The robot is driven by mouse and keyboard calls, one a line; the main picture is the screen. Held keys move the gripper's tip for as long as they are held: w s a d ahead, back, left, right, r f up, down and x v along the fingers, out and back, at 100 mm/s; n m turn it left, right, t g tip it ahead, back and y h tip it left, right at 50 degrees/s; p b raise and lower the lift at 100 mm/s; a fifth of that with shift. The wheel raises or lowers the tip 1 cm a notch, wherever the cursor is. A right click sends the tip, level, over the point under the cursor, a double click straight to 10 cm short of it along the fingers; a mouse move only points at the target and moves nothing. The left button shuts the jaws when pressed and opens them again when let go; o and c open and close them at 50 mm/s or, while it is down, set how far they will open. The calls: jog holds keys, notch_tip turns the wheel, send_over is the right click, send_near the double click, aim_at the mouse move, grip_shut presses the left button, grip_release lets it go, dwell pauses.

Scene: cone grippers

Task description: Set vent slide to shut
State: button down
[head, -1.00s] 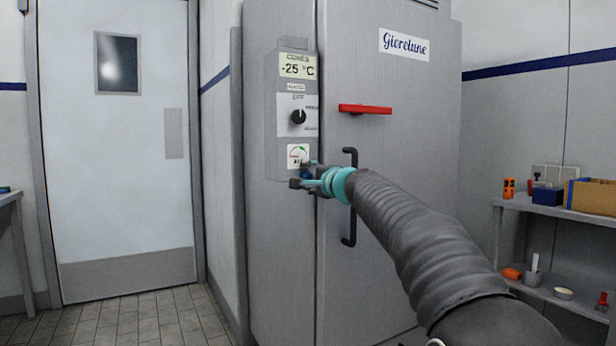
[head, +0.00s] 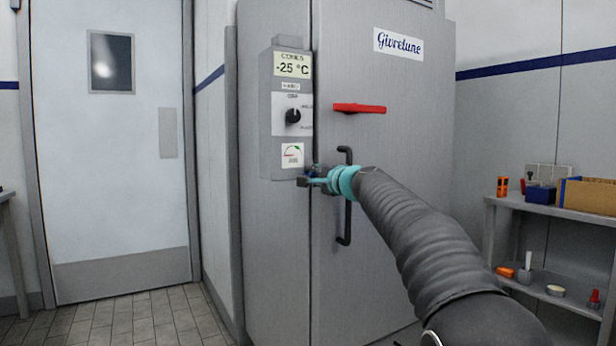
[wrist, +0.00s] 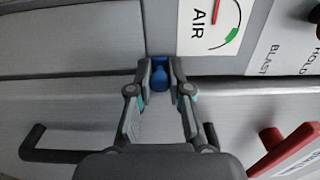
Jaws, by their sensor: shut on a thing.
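The vent slide's small blue knob (wrist: 160,77) sits between my fingertips in the wrist view. My gripper (wrist: 159,70) is shut on it. In the head view, my teal-and-dark gripper (head: 311,177) is at the lower right corner of the grey control box (head: 285,165), and only a speck of blue shows there. Just above it is a white dial marked AIR (wrist: 212,25), with a needle and a green arc. The slide's track and end marks are mostly hidden by my fingers.
The box also carries a -25 °C display (head: 291,67) and a black rotary knob (head: 292,116). A red handle (head: 359,108) and a black door handle (head: 345,225) stick out close by on the cabinet (head: 385,75). Shelves with small items (head: 560,205) stand at right.

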jog(key=c, duration=1.1)
grip_release()
jog(key=shift+w+d, duration=0.1)
jog(key=shift+d, duration=0.15)
jog(key=shift+o, duration=0.2)
jog(key=shift+a, duration=0.1)
jog(key=shift+s, duration=0.25)
jog(key=v, duration=1.1)
jog(key=shift+s+d, duration=0.2)
jog(key=shift+d, duration=0.1)
